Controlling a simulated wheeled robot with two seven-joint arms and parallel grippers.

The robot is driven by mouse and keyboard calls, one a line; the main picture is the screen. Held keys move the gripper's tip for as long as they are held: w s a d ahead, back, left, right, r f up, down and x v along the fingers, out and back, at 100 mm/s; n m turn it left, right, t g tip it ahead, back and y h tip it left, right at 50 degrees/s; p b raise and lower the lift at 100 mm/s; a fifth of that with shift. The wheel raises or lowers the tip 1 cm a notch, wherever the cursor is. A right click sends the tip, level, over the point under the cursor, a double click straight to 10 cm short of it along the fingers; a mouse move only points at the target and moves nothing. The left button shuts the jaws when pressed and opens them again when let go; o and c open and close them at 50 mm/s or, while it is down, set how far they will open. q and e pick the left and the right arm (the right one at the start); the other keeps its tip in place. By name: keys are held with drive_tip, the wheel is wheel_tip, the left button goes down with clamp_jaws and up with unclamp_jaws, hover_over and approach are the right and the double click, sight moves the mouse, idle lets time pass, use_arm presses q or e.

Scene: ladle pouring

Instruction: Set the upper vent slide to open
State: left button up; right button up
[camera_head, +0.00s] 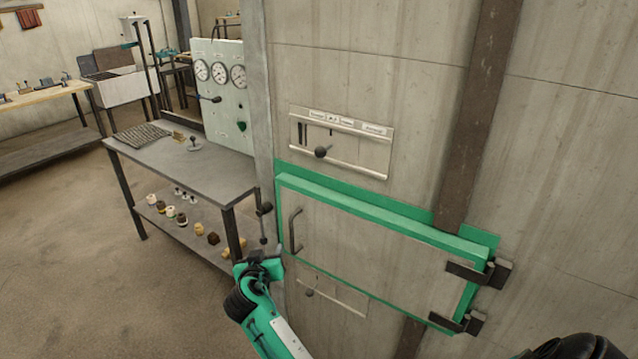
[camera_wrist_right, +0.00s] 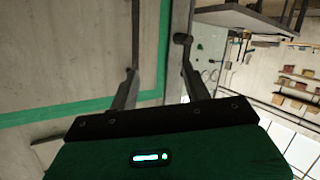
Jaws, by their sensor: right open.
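The upper vent slide (camera_head: 362,155) is a pale metal plate with rails on the wall, above the green-framed door. Its dark round knob (camera_head: 320,152) sits left of the middle of the track, below small labels too small to read. Dark slots (camera_head: 302,133) show at its left end. My right gripper (camera_head: 264,222) is open and empty, left of and below the upper slide, near the wall's corner and apart from the knob. In the right wrist view its two fingers (camera_wrist_right: 158,58) are spread with nothing between them. My left gripper is not in view.
The green-framed door (camera_head: 370,240) has a handle (camera_head: 296,230) at left and dark hinges (camera_head: 480,272) at right. A lower vent slide (camera_head: 345,299) with a knob lies beneath. A metal table (camera_head: 215,172) and gauge panel (camera_head: 220,105) stand left. Open floor lies left.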

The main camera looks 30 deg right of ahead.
wheel_tip(320, 180, up, 11)
drive_tip(key=d+m+h, duration=0.2)
drive_tip(key=m, duration=0.1)
drive_tip(key=m+g+h+p, duration=0.1)
drive_tip(key=m+g+h, duration=0.1)
drive_tip(key=m+h, duration=0.3)
approach(318, 153)
drive_tip(key=shift+m+y, duration=0.3)
drive_tip(key=shift+y, duration=0.2)
drive_tip(key=p+x, duration=0.1)
drive_tip(key=x, duration=0.2)
drive_tip(key=p+x, duration=0.2)
drive_tip(key=x, duration=0.2)
drive_tip(key=p+x, duration=0.2)
drive_tip(key=x, duration=0.1)
drive_tip(key=shift+d+r, duration=0.3)
drive_tip(key=shift+w+d+f+p, duration=0.15)
drive_tip(key=shift+w+d+p, duration=0.1)
drive_tip(key=shift+d+p, duration=0.15)
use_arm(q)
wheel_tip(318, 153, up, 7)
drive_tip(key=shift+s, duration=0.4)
